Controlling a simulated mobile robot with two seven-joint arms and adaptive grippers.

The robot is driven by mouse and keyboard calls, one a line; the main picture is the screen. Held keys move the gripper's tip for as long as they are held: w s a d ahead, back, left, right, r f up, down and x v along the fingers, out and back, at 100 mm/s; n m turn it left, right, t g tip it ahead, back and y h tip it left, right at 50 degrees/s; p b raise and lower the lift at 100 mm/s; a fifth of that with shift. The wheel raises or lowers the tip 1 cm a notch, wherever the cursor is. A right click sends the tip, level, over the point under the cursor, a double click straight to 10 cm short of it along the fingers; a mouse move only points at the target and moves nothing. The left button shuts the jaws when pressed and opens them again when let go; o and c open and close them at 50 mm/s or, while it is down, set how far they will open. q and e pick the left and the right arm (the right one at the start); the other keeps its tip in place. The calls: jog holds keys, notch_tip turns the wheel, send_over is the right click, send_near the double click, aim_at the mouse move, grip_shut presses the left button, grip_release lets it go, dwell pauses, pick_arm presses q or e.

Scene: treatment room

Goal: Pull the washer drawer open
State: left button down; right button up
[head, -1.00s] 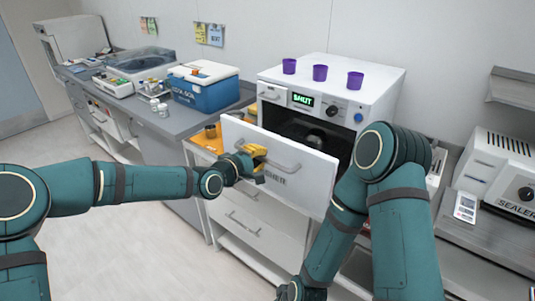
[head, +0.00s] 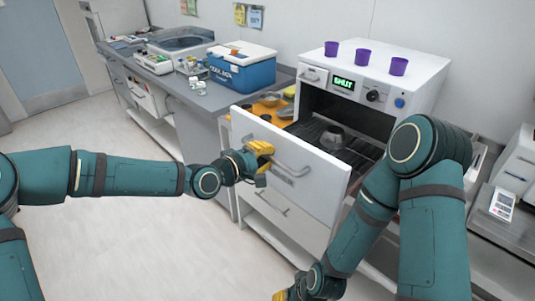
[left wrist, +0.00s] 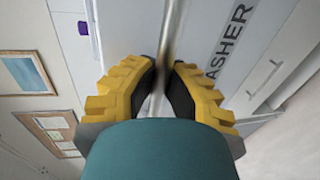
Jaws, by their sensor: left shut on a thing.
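The washer (head: 385,75) is a white cabinet with a green display that reads "SHUT". Its drawer (head: 325,190) stands pulled out, with a white front panel, a grey bar handle (head: 295,171) and a dark rack (head: 345,146) inside holding a grey metal item (head: 332,136). My left gripper (head: 264,160) is shut on the handle near its left end. In the left wrist view its yellow fingers (left wrist: 162,88) close around the bar, beside the letters "ASHER". My right gripper (head: 282,295) shows only a yellow bit at the bottom edge; its fingers are cut off.
Several purple cups (head: 362,56) stand on the washer top. A blue cooler (head: 242,72) and other equipment sit on the counter to the left. An orange surface (head: 262,112) lies behind the drawer front. My right arm hangs close to the drawer's right side. The floor at left is clear.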

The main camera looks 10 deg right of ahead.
pick_arm(q)
jog(key=c, duration=1)
grip_release()
jog(key=shift+a, duration=0.1)
jog(key=v, duration=1.2)
jog(key=shift+f, duration=0.1)
